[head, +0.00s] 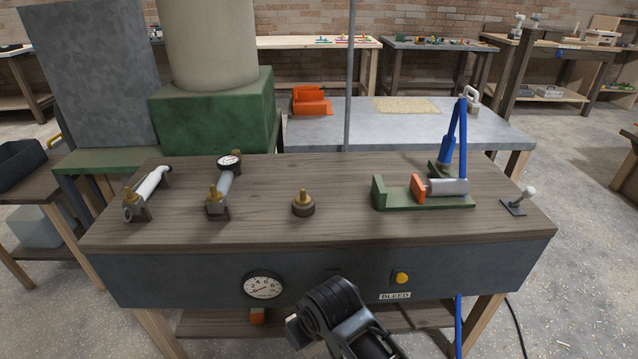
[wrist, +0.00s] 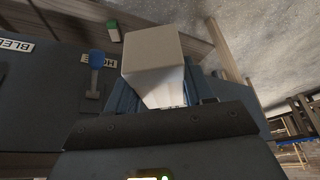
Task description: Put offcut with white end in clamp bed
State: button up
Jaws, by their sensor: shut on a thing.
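In the wrist view, my gripper (wrist: 163,92) is shut on a pale block (wrist: 153,52), which I take to be the offcut with white end. Its light grey-beige end faces the camera, and a whiter side shows between the fingers. The clamp bed (head: 432,203) is a green bed on the right of the bench in the head view. It has an upright green stop at its left, an orange jaw (head: 417,188) and a grey cylinder (head: 447,187). The space between stop and jaw looks empty. In the head view my dark arm shows at the bottom; the fingertips and offcut are not visible there.
A blue lever (wrist: 96,70) and a green-ended block (wrist: 114,30) show in the wrist view.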

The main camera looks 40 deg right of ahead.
notch_tip(320, 180, up, 4)
jog(key=p, duration=0.3)
jog(key=shift+f, duration=0.4)
